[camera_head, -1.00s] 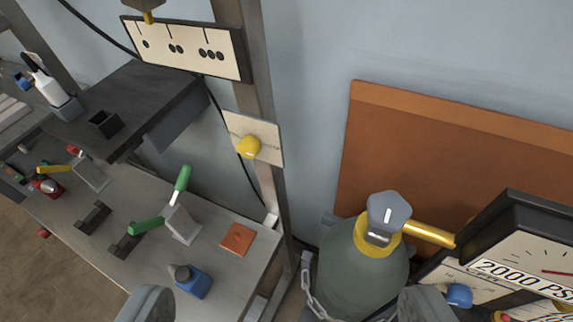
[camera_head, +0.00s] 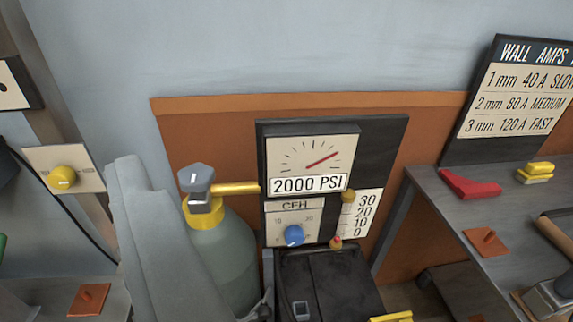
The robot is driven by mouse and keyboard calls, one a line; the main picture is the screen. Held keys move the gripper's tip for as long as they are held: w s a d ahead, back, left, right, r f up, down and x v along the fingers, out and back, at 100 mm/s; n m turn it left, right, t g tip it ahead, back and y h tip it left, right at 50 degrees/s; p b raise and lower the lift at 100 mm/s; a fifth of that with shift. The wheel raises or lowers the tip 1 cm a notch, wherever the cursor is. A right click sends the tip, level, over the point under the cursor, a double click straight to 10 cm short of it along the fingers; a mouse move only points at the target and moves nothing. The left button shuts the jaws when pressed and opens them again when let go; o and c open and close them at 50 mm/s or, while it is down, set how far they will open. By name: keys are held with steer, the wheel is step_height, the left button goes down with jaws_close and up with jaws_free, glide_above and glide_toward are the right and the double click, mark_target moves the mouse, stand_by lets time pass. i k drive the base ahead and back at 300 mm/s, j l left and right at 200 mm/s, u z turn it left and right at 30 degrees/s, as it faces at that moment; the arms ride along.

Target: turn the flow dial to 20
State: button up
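The flow dial is a blue knob (camera_head: 293,235) with a small white mark, on a pale plate labelled CFH (camera_head: 294,206). Faint numbers ring it; where the mark points is too small to tell. To its right is a scale strip (camera_head: 361,217) reading 30, 20, 10, 0. Above sits the pressure gauge (camera_head: 309,165), labelled 2000 PSI, its red needle pointing up and right. My gripper (camera_head: 138,172) shows as a large grey shape left of the dial, in front of the green cylinder, apart from the knob in the picture. Its finger gap cannot be made out.
The green cylinder (camera_head: 230,255) has a grey valve (camera_head: 197,182) and a brass pipe (camera_head: 236,188) to the gauge. A black box (camera_head: 325,285) stands below the dial. A bench (camera_head: 470,205) with a red block is at right. A yellow knob (camera_head: 64,178) is at left.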

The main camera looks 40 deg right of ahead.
mark_target(294, 235)
steer(key=z, duration=0.85)
